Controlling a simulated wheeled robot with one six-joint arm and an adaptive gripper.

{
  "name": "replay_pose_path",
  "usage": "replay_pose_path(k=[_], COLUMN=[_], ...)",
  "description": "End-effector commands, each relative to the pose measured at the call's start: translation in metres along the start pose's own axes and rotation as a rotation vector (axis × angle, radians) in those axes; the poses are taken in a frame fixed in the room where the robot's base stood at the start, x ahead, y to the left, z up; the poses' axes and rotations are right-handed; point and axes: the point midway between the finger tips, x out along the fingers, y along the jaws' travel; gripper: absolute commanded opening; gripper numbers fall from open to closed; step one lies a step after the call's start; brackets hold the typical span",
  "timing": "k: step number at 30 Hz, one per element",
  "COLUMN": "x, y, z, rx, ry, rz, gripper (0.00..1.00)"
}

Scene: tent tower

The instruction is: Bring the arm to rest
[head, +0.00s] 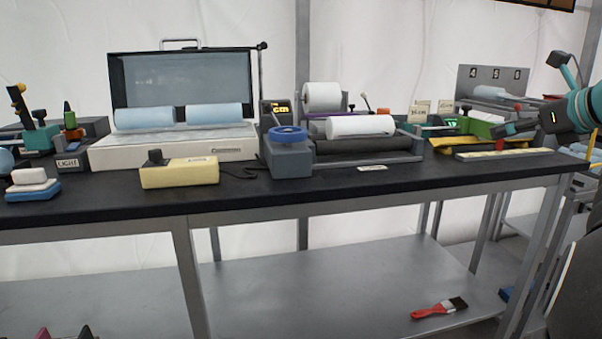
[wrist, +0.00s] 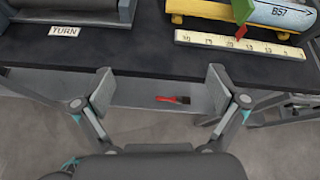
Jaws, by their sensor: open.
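My gripper (wrist: 161,90) is open and empty in the wrist view, its two fingers spread wide apart. Below and beyond the fingers lie the front edge of the black bench and the lower grey shelf. In the head view my arm comes in from the right edge, and its end stands over the right end of the bench (head: 440,176), near the yellow ruler strip (head: 505,153). The fingertips are hard to make out there.
A red brush (head: 439,308) lies on the lower shelf (head: 330,285). The bench carries a roller device with a white roll (head: 360,126), a blue-wheeled grey box (head: 290,158), a yellow box (head: 180,173) and an open case (head: 175,145). Bare bench shows along the front edge.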

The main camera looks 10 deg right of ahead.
Motion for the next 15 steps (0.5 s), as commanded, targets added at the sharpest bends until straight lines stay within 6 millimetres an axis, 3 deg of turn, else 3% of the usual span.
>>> replay_pose_path(k=[8, 11, 15], x=[0.024, 0.032, 0.042], y=[0.066, 0.098, 0.158], z=[-0.013, -0.023, -0.047], rx=[-0.265, -0.402, -0.677], ry=[0.088, 0.126, 0.188], rz=[0.067, 0.105, 0.19], gripper=[0.97, 0.97, 0.97])
